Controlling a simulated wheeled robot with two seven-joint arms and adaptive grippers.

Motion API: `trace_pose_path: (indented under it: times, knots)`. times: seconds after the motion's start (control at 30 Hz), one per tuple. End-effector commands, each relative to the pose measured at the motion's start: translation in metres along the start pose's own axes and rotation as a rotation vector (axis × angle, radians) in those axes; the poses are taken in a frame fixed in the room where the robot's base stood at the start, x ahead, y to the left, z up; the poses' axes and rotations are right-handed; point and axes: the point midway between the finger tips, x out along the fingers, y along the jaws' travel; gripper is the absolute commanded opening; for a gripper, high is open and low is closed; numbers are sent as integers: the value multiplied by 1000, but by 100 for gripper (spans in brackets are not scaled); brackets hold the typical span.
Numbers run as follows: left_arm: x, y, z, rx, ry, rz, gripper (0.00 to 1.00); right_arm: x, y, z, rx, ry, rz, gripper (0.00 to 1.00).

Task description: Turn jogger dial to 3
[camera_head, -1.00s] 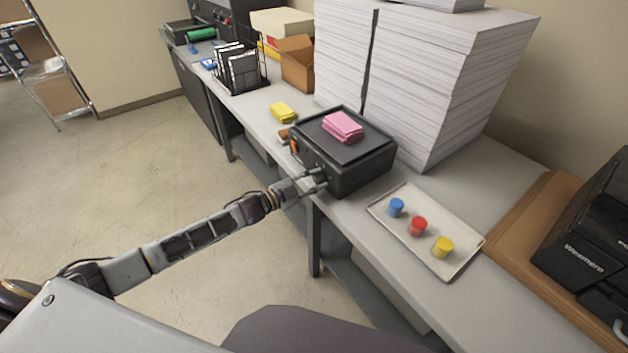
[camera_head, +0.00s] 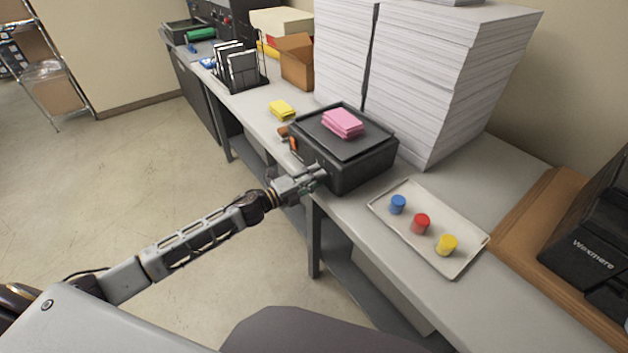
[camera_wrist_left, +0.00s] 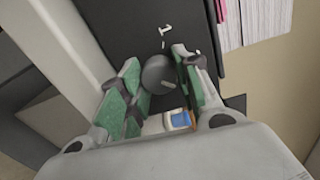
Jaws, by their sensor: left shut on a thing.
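The jogger is a black box (camera_head: 362,172) with a flat top at the edge of the grey table. Its round dark dial (camera_wrist_left: 158,74) shows in the left wrist view, on the black front face, with white marks beside it, one of which looks like a 1. My left gripper (camera_head: 318,175) is at the front face of the jogger. In the left wrist view its green-padded fingers (camera_wrist_left: 165,82) stand on both sides of the dial and are shut on it. The dial is hidden behind the gripper in the head view. My right gripper is not in view.
Pink pads (camera_head: 343,123) lie on top of the jogger. A tray (camera_head: 452,268) with blue, red and yellow cups lies to its right. Tall paper stacks (camera_head: 440,85) stand behind it. A yellow pad (camera_head: 282,109) lies to its left.

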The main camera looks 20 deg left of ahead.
Motion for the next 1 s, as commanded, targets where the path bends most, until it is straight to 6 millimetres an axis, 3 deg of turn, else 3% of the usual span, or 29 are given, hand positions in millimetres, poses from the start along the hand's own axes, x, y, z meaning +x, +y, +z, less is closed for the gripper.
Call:
trace_pose_path:
  times: [0.33, 0.97, 1.0]
  knots:
    - [0, 3, -2, 222, -6, -1, 9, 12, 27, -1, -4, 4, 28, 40]
    - [0, 3, -2, 282, -6, 0, 9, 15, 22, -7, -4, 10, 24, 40]
    - [0, 3, -2, 282, -6, 0, 38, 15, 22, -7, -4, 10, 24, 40]
